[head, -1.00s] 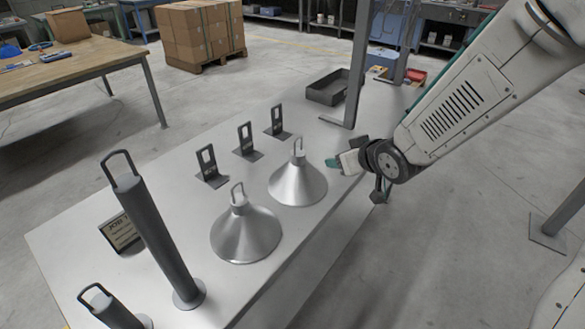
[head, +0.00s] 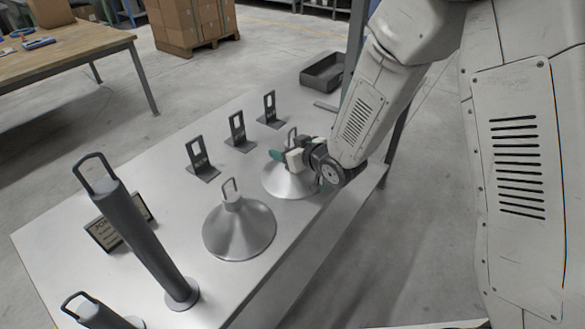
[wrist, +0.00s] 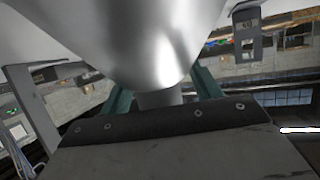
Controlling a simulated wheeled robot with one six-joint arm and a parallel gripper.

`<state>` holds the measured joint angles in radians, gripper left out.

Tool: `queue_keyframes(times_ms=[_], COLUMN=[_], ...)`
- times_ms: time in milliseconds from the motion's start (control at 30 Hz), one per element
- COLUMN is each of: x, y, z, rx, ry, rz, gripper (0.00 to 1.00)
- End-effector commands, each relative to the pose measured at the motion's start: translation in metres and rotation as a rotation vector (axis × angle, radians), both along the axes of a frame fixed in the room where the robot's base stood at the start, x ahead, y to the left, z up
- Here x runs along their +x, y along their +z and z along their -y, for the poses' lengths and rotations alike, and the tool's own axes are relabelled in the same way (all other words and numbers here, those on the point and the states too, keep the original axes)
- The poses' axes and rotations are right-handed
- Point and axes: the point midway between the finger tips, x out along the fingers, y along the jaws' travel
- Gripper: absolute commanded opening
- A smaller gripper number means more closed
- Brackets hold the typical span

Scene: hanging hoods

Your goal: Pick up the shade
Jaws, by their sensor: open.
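Two silver cone-shaped shades with loop handles stand on the grey table. The nearer shade (head: 239,232) is uncovered, its handle upright. The farther shade (head: 285,184) is partly hidden behind my gripper (head: 279,156), which is at its top near the loop. In the wrist view the shiny cone (wrist: 150,40) fills the upper middle, narrowing to a neck low in the picture. The green fingers of my gripper (wrist: 163,92) stand open on either side of that neck. I cannot tell whether either finger touches it.
Three dark slotted brackets (head: 238,133) stand in a row behind the shades. A dark tray (head: 322,73) sits at the far end.

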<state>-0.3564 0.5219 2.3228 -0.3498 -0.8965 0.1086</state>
Motion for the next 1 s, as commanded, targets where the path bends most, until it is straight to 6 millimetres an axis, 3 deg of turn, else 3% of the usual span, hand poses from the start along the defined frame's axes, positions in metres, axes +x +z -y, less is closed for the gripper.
queue_keyframes(times_ms=[267, 367, 500, 1000], x=[0.0041, 0.0042, 0.0040, 0.0037], y=[-0.0022, -0.0021, -0.0024, 0.0063], z=[-0.0012, -0.0008, -0.0003, -0.0004], rx=[0.000, -0.001, -0.001, -0.001], ry=[-0.002, -0.003, -0.003, -0.003], rz=[-0.001, -0.001, -0.001, -0.001], gripper=[0.63, 0.41, 0.02, 0.00])
